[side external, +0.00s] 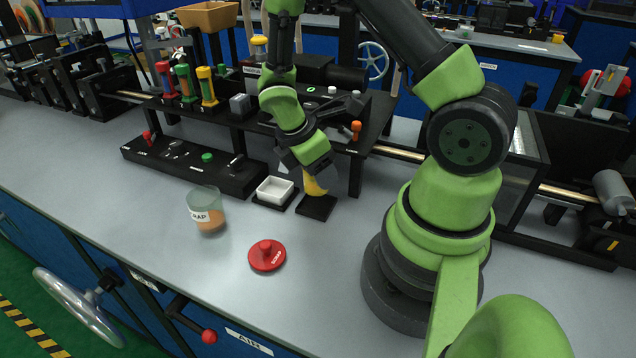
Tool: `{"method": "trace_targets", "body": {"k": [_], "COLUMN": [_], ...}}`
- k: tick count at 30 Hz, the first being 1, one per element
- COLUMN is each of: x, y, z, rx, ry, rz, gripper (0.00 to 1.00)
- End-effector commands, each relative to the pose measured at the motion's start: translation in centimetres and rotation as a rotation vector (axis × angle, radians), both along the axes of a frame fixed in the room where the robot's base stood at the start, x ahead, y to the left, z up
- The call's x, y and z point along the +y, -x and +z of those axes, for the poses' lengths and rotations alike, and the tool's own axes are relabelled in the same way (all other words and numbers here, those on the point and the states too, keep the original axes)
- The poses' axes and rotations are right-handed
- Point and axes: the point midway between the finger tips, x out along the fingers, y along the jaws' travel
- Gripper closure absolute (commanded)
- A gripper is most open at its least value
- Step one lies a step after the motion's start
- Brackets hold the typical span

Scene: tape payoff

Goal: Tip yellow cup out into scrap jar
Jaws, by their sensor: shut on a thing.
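The yellow cup (315,186) is at the tips of my gripper (313,172), which is shut on it. The cup is partly hidden by the fingers, and it is just above or on a small black square pad (318,208); I cannot tell whether it touches. The scrap jar (205,205) is a clear greenish cylinder with a white label and some orange material in its bottom. It stands upright and open on the grey bench, to the left of my gripper. Its red lid (267,256), with a knob, lies on the bench in front of the pads.
A white square dish (275,190) on a black pad stands between the jar and the cup. A black control panel (195,163) and a black machine frame (354,172) stand behind. The bench front (160,235) is mostly clear.

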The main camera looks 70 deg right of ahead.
Motion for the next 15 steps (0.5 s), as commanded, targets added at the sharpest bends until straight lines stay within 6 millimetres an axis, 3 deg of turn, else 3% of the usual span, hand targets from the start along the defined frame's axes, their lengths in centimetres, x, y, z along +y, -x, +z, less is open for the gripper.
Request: {"method": "trace_targets", "body": {"k": [3, 11, 15], "x": [0.0, 0.0, 0.1], "y": [-0.1, -0.2, -1.8], "z": [2.1, 4.9, 5.8], "rx": [-0.005, -0.001, -0.003], "ry": [0.001, 0.001, -0.001], "rz": [0.0, 0.0, 0.009], "gripper": [0.71, 0.71, 0.71]}}
